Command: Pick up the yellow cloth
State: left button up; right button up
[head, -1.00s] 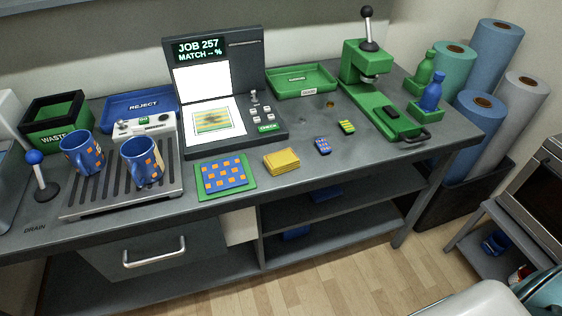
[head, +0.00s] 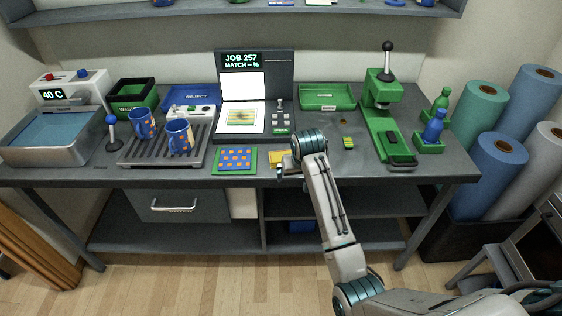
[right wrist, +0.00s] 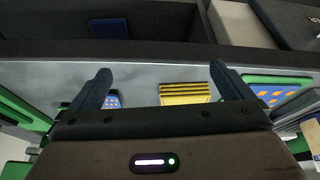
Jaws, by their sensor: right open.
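The yellow cloth (head: 279,157), a folded stack, lies on the grey bench near its front edge, partly hidden by my right arm in the head view. My right gripper (head: 286,168) is beside it at the bench front. In the right wrist view the cloth (right wrist: 184,93) shows beyond the open fingers of my right gripper (right wrist: 160,69), closer to the right-hand finger. The jaws are empty. My left gripper is not in view.
A green mat with a blue and orange patterned sheet (head: 236,159) lies left of the cloth. In the right wrist view a small blue patterned block (right wrist: 113,100) lies near the left-hand finger. The press (head: 385,120) stands to the right.

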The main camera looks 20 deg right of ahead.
jog(key=w+r, duration=0.1)
jog(key=w, duration=0.2)
jog(key=w+a+r, duration=0.1)
jog(key=w, duration=0.2)
jog(key=w+r+p, duration=0.1)
jog(key=w, duration=0.2)
jog(key=shift+w+a, duration=0.1)
jog(key=shift+a, duration=0.3)
jog(key=shift+w+f, duration=0.15)
jog(key=shift+f, duration=0.25)
jog(key=shift+w+f+p, duration=0.25)
jog(key=shift+f+p, duration=0.2)
jog(key=shift+p, duration=0.05)
jog(key=p+x, duration=0.1)
jog(key=x, duration=0.2)
jog(key=shift+w+a, duration=0.1)
jog(key=shift+a, duration=0.1)
jog(key=shift+w+f, duration=0.25)
jog(key=shift+f, duration=0.35)
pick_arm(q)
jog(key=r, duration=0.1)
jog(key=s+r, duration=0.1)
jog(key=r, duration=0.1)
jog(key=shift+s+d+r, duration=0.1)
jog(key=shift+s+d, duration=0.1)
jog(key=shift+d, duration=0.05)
pick_arm(e)
jog(key=c, duration=1)
